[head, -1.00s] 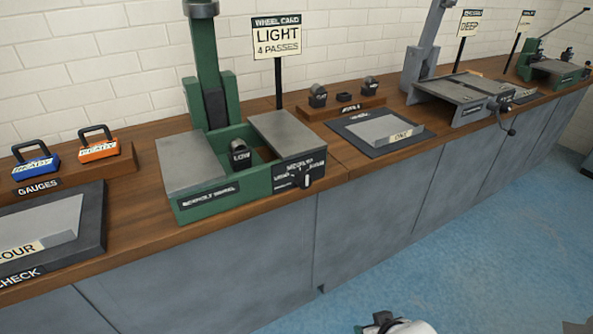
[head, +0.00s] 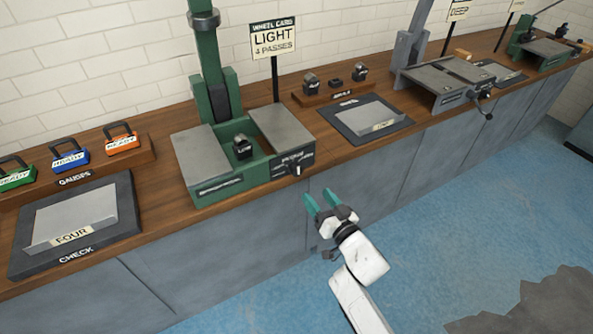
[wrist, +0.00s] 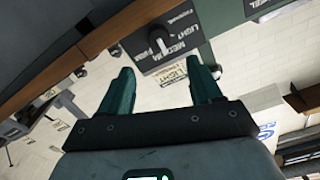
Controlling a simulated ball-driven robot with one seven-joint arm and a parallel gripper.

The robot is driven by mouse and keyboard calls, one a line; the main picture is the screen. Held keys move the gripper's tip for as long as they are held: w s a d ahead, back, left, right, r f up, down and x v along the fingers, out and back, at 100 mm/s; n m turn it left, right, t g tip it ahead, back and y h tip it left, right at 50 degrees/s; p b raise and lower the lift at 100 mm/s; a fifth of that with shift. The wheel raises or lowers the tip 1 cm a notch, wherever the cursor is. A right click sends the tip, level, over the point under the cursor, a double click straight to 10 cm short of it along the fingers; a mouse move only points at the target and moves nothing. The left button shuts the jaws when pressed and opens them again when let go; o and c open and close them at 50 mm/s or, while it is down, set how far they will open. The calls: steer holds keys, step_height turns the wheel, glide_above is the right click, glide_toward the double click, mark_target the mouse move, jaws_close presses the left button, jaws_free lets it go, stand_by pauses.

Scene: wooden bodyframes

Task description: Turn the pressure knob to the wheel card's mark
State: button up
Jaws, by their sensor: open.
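The wheel card (head: 273,38) stands on a post behind the green machine and reads LIGHT, 4 PASSES. The pressure knob (head: 297,169) is a small dark knob with a pale pointer, on the black front panel of the green machine (head: 232,185). In the wrist view the knob (wrist: 157,42) faces me, by a label with LIGHT, MEDIUM and a third word I cannot read surely. I cannot tell which mark its pointer meets. My gripper (head: 318,199) is open and empty, in front of the bench and below the knob, apart from it. Its fingers (wrist: 163,88) spread below the knob in the wrist view.
The wooden bench (head: 160,205) has grey cabinet fronts (head: 230,255). A dark mat with a plate (head: 365,118) and a grey machine (head: 450,85) stand right.

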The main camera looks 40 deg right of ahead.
mark_target(297, 172)
steer(key=b+x, duration=0.2)
steer(key=x, duration=0.8)
steer(key=shift+w+b, duration=0.15)
steer(key=shift+b, duration=0.2)
steer(key=shift+c, duration=0.4)
steer(key=shift+d, duration=0.1)
steer(key=c, duration=1)
steer(key=shift+o, duration=0.2)
steer(key=shift+f, duration=0.1)
steer(key=n, duration=0.6)
steer(key=shift+b, duration=0.4)
steer(key=n+b, duration=0.1)
steer(key=n, duration=0.4)
steer(key=shift+n, duration=0.4)
steer(key=o, duration=1)
